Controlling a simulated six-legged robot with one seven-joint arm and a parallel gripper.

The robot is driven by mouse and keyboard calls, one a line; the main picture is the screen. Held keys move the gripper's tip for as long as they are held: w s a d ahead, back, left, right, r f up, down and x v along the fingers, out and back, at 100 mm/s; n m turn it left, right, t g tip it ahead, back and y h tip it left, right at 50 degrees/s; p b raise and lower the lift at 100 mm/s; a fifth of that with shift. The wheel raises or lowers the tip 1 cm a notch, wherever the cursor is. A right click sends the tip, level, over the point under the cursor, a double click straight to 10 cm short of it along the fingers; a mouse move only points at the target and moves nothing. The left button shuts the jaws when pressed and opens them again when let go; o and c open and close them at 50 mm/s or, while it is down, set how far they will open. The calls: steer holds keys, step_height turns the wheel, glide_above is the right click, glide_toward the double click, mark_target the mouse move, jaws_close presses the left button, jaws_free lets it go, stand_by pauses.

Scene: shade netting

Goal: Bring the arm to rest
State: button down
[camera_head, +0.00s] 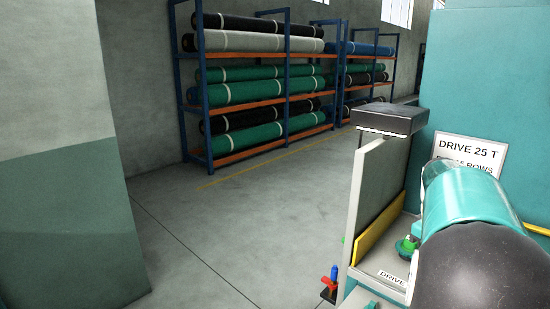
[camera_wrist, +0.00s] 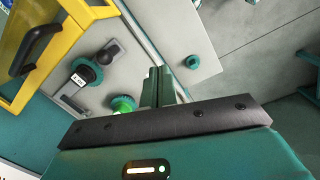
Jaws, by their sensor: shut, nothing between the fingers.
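My gripper (camera_wrist: 159,80) shows in the wrist view, its two narrow fingers together and empty. The fingers point toward a grey control panel (camera_wrist: 120,50). A bright green knob (camera_wrist: 122,104) is close to the left of the fingers, partly hidden behind the gripper's dark bar. I cannot tell whether the fingers touch anything on the panel. In the head view, part of my teal and black arm fills the lower right corner, and my gripper does not show there.
An upright plate (camera_head: 375,185) under a dark lamp box (camera_head: 393,119) stands beside my arm. Netting racks (camera_head: 260,85) stand behind open floor (camera_head: 225,220).

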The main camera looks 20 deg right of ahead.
steer(key=w+a+r+t, duration=0.1)
steer(key=a+t, duration=0.1)
steer(key=a, duration=0.9)
steer(key=w+a+r+t, duration=0.1)
steer(key=a+r, duration=0.1)
steer(key=a, duration=0.9)
steer(key=s+a+f+t, duration=0.1)
steer(key=s+a+f, duration=0.1)
steer(key=a, duration=0.6)
steer(key=s+a+f+m+t+y, duration=0.1)
steer(key=s+a+t, duration=0.1)
steer(key=s+a, duration=0.3)
steer(key=a, duration=0.3)
steer(key=shift+s+f, duration=0.3)
steer(key=shift+f, duration=0.1)
steer(key=shift+d, duration=0.2)
